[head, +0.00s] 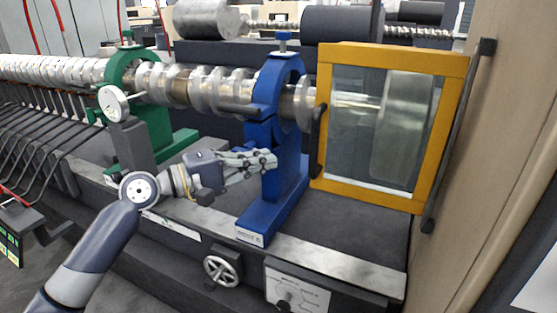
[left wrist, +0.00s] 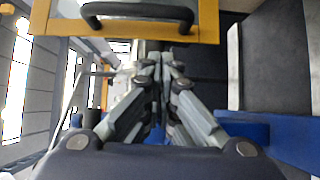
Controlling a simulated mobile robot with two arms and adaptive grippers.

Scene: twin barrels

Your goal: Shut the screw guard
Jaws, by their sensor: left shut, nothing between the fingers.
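The screw guard is a yellow-framed clear panel (head: 325,80) at the right in the head view, with a black handle (head: 317,140) on its left side. A dark bar runs along its right edge. The silver screw and a drum show through the pane; I cannot tell how far the guard stands open. In the left wrist view, the yellow frame (left wrist: 208,22) and black handle (left wrist: 138,10) lie at the top, beyond the fingertips. My left gripper (head: 273,160) is shut and empty, left of the handle and apart from it, by the blue stand. My right gripper is out of view.
The blue stand (head: 285,185) holds the screw just left of the guard. A green stand (head: 150,130) with a dial gauge (head: 113,103) is further left. A handwheel (head: 222,269) and control panel (head: 297,290) sit on the machine's front. A wooden wall (head: 500,160) bounds the right.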

